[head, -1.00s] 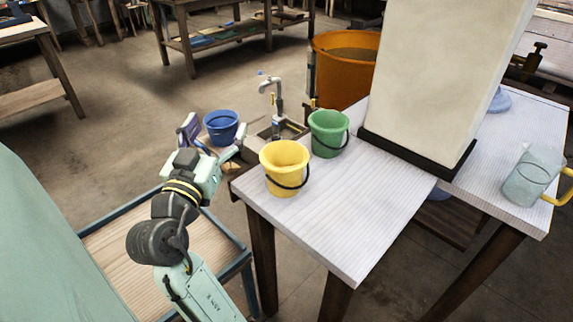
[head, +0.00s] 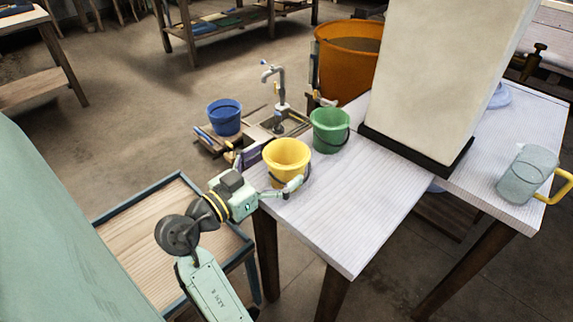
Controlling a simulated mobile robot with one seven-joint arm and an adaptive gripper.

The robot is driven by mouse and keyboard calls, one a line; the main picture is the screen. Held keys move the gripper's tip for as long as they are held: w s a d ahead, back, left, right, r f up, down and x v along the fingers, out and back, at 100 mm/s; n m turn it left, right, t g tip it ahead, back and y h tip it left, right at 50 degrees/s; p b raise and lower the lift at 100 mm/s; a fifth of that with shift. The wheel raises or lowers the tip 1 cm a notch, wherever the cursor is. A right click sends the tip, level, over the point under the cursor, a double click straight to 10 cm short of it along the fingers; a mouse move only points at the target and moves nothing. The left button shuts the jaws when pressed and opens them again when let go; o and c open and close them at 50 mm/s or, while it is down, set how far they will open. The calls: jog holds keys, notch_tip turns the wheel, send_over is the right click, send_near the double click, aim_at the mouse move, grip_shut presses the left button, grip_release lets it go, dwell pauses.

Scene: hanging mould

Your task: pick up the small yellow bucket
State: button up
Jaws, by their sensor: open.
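The small yellow bucket (head: 286,157) stands upright on the near left corner of the white table (head: 350,225), its dark handle hanging down on its right side. My gripper (head: 272,172) is open at the bucket's near left side. One finger reaches in front of the bucket's lower part and the other lies at its left, by the table edge. The bucket appears to be between or just beyond the fingers; I cannot tell whether they touch it. The finger in front hides a little of the bucket's base.
A green bucket (head: 330,131) stands close behind the yellow one to the right. A tall pale block (head: 440,75) rises farther right. A blue bucket (head: 224,118) and a tap (head: 277,82) are behind at left.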

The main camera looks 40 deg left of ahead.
aim_at(287, 151)
jog(key=w, duration=0.1)
jog(key=w+r, duration=0.1)
jog(key=shift+w+p, duration=0.3)
jog(key=shift+p, duration=0.1)
jog(key=shift+w+f, duration=0.15)
jog(key=shift+w, duration=0.35)
jog(key=shift+c, duration=0.5)
jog(key=c, duration=1.2)
jog(key=shift+o, duration=0.2)
jog(key=shift+r, duration=0.6)
notch_tip(287, 151, up, 2)
jog(key=shift+b, duration=0.5)
jog(key=s+a+r+b, duration=0.1)
jog(key=s+a, duration=0.3)
jog(key=s, duration=0.2)
jog(key=s+a+b, duration=0.2)
jog(key=s+a, duration=0.3)
jog(key=s, duration=0.2)
jog(key=shift+s+r+b, duration=0.15)
jog(key=shift+r+b, duration=0.15)
jog(key=shift+r, duration=0.1)
